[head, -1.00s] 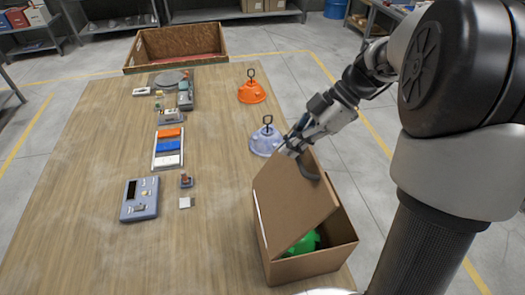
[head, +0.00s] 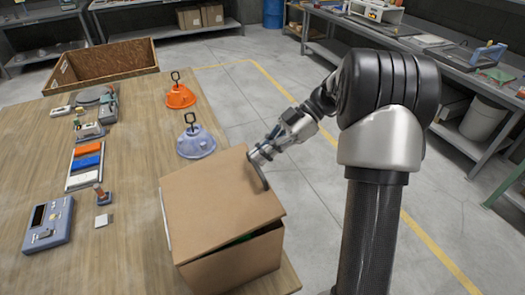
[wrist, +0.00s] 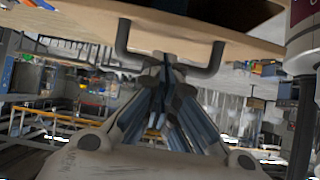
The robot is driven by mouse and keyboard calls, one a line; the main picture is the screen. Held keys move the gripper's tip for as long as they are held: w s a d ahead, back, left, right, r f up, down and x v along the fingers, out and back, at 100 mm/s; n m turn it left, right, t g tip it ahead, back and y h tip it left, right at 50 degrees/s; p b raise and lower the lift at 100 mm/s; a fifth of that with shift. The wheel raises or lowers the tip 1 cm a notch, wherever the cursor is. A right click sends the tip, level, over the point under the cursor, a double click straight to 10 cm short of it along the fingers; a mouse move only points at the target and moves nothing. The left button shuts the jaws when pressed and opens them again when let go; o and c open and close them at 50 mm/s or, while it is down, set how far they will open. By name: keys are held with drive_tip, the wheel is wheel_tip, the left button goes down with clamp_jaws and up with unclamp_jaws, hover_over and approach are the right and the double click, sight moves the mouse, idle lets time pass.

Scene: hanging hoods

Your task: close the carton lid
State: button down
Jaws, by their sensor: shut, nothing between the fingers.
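The brown carton (head: 232,265) stands on the near right part of the table. Its lid (head: 212,205) lies low over the opening, slightly tilted, with a narrow gap at the front right. A green thing (head: 240,240) shows through that gap. A dark bar handle (head: 258,172) sits on the lid; it also shows in the wrist view (wrist: 128,48). My gripper (head: 262,155) is shut and empty at the lid's far right edge, by the handle. In the wrist view its fingertips (wrist: 167,62) are close together beside the handle; contact with the lid cannot be told.
A pale blue hood (head: 196,142) and an orange hood (head: 180,96) stand behind the carton. A wooden crate (head: 105,64) is at the far end. A control box (head: 48,222) and a tray of coloured blocks (head: 86,163) lie left. Bare tabletop (head: 130,240) separates them from the carton.

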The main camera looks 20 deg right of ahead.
drive_tip(key=shift+d+f+b, duration=0.2)
drive_tip(key=shift+f+b, duration=0.25)
drive_tip(key=shift+f, duration=0.4)
drive_tip(key=shift+d+f+b, duration=0.25)
drive_tip(key=shift+f+b, duration=0.15)
drive_tip(key=shift+f, duration=0.4)
drive_tip(key=shift+d+f+b, duration=0.2)
drive_tip(key=shift+f+b, duration=0.25)
drive_tip(key=shift+f, duration=0.4)
drive_tip(key=shift+r, duration=0.1)
